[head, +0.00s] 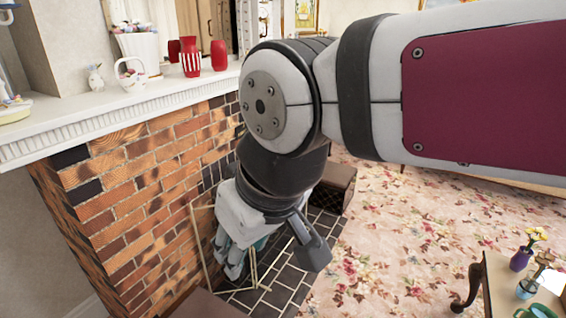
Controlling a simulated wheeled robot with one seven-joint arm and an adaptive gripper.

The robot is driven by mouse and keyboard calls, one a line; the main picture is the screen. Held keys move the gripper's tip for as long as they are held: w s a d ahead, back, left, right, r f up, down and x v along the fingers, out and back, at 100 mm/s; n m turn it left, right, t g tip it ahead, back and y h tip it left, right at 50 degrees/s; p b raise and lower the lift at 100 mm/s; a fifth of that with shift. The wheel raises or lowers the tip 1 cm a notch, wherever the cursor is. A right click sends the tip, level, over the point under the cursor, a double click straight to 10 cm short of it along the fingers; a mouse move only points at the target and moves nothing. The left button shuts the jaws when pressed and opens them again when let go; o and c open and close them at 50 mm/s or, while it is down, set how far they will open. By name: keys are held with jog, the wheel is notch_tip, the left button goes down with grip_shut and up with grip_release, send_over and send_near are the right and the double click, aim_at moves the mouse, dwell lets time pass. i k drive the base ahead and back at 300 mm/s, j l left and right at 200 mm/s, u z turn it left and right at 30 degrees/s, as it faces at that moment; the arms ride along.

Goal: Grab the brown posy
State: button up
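A small bunch of brownish flowers (543,260) stands in a light blue vase (526,288) on a small wooden table at the lower right. It is the only brown posy I can make out. My gripper (232,268) hangs low by the brick fireplace, left of centre, far from the posy. Its fingers point down over the dark hearth tiles. They are partly hidden and small, so I cannot tell whether they are open or shut.
A purple vase with yellow flowers (522,258) stands just behind the posy; a green-rimmed cup (535,311) is in front. The table (496,275) has a curved leg. The mantel (120,112) holds red and white vases. Floral carpet (400,235) lies clear between hearth and table.

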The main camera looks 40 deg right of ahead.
aim_at(542, 259)
jog(key=k+z, duration=0.1)
jog(key=z, duration=2.85)
jog(key=i+l+u, duration=0.25)
jog(key=l, duration=0.3)
jog(key=i+l+u, duration=0.1)
jog(key=i+l, duration=0.15)
jog(key=i+l+u, duration=0.15)
jog(key=l, duration=0.25)
